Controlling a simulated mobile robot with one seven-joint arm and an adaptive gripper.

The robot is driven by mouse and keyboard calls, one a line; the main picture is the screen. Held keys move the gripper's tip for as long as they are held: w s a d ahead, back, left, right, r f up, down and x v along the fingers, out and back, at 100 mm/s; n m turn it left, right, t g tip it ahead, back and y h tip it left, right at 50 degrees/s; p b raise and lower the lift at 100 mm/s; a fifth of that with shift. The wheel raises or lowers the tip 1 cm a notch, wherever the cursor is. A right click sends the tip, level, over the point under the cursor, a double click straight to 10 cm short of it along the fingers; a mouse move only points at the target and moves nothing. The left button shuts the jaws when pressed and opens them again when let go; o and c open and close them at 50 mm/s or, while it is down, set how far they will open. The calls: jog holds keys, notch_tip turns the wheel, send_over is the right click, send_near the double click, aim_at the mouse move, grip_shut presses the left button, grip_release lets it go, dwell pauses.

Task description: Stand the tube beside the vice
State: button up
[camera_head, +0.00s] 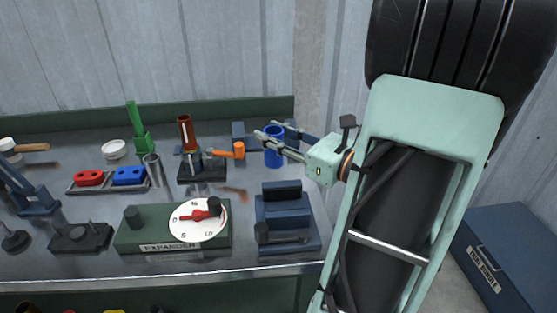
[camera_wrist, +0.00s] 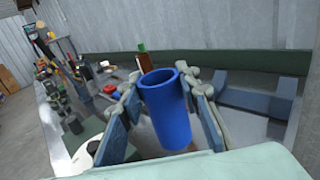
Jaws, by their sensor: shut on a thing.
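The blue tube (camera_head: 274,157) is upright at the back right of the bench, with its open end up. My gripper (camera_head: 270,136) reaches in from the right and is shut on it, one finger on each side near the top. A dark blue vice-like block (camera_head: 286,222) with a handle sits nearer the front edge, below the tube in the head view.
The expander (camera_head: 172,228) with a white dial stands left of the vice. A brown tube (camera_head: 185,130) stands upright on a dark fixture, with an orange hammer-shaped piece (camera_head: 228,151) beside it. A tray (camera_head: 104,189) holds red and blue parts. A blue chest (camera_head: 510,255) stands at the right.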

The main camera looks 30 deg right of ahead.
jog(key=w+d+f, duration=0.2)
jog(key=w+f, duration=0.1)
jog(key=f, duration=0.1)
jog(key=w+d+f+b, duration=0.1)
jog(key=w+d+f, duration=0.2)
jog(key=f, duration=0.1)
jog(key=w+d+f+b, duration=0.1)
jog(key=w+d+f, duration=0.1)
jog(key=w+f, duration=0.1)
jog(key=shift+d+f, duration=0.25)
jog(key=shift+f, duration=0.3)
jog(key=shift+b, duration=0.3)
jog(key=o, duration=1.2)
jog(key=shift+f, duration=0.1)
jog(key=shift+o, duration=0.2)
